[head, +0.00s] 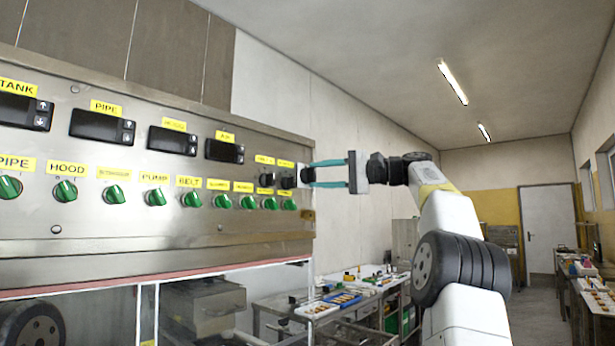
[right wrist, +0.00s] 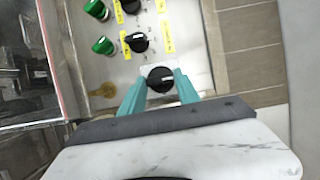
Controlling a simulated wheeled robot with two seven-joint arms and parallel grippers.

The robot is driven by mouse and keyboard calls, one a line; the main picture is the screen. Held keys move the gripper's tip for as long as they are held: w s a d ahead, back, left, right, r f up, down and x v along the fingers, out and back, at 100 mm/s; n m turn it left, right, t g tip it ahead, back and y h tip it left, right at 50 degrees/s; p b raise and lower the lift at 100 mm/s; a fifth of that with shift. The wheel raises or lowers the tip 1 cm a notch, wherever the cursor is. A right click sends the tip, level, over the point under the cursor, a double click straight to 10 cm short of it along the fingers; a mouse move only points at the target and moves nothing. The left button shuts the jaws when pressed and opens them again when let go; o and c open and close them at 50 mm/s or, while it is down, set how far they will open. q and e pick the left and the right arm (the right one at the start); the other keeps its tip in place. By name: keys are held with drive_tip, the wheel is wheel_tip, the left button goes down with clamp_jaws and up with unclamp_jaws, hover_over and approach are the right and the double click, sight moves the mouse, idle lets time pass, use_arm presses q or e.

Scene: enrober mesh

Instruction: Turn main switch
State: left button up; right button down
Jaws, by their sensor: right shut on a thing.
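The steel control panel (head: 150,225) fills the left of the head view. At its right end, a black rotary knob sits on a pale plate, and I take it for the main switch; it shows clearly in the right wrist view (right wrist: 160,78). My right gripper (head: 308,175) reaches in from the right with its teal fingers. In the right wrist view the fingers (right wrist: 160,86) stand on either side of this knob and are shut on it. My left gripper is in neither view.
Two more black knobs (head: 266,180) (head: 287,180) sit just left of the gripped one. A row of green knobs (head: 191,198) runs along the panel below dark displays (head: 102,126). A workbench (head: 345,300) with tools stands behind, lower right.

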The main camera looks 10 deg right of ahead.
drive_tip(key=shift+f, duration=0.1)
drive_tip(key=c, duration=0.9)
unclamp_jaws()
drive_tip(key=v, duration=0.8)
drive_tip(key=shift+w, duration=0.1)
